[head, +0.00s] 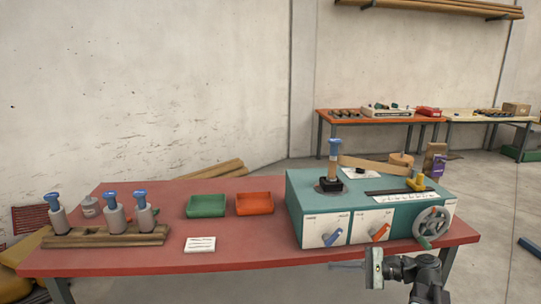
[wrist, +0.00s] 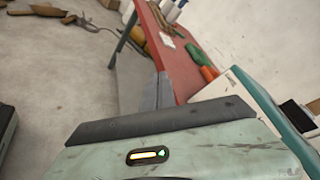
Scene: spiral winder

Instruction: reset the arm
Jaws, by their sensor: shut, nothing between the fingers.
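My gripper (head: 338,265) is in front of the red table (head: 280,242), below the front of the teal winder machine (head: 303,203), at the bottom right of the head view. It is shut and empty, pointing left, apart from the things on the table. The wrist view shows my own pale green housing with a dark bar, and the red table (wrist: 188,80) beyond it. The machine has a handwheel (head: 432,223), a blue lever (head: 332,237) and an orange lever (head: 379,232). A blue-topped spindle (head: 333,158) stands upright on it.
A wooden rack (head: 90,240) holds several blue-topped tools at the left. A green tray (head: 206,206), an orange tray (head: 254,204) and a white card (head: 200,244) lie mid-table. The floor in front is partly clear. A second bench (head: 380,117) stands behind.

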